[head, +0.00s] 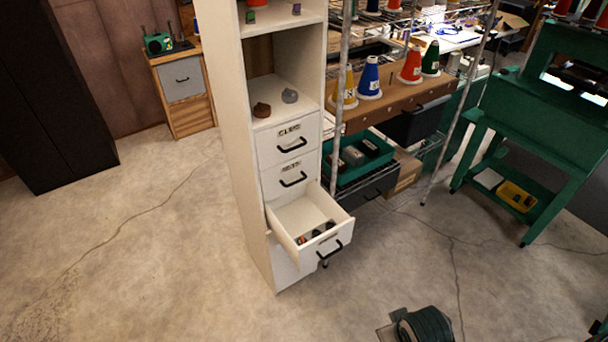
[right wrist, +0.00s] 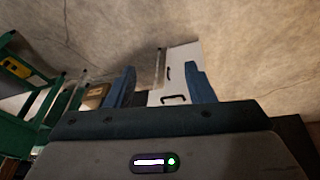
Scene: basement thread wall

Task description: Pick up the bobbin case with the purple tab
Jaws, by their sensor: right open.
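A white drawer (head: 286,222) stands pulled out low in a tall white cabinet (head: 251,190). Several small dark and orange items (head: 317,234) lie near its front; they may be bobbin cases, but they are too small to tell, and I cannot make out a purple tab. My right gripper (right wrist: 160,76) is open and empty in the right wrist view. The white cabinet's drawer fronts (right wrist: 178,75) show beyond its blue fingers, some way off. My left gripper is in neither view.
Closed drawers (head: 289,140) and shelves with a brown item (head: 262,110) and a grey item (head: 290,96) sit above. A wire rack with thread cones (head: 369,78) stands right of the cabinet, then a green machine stand (head: 520,100). The floor (head: 130,260) is clear at left.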

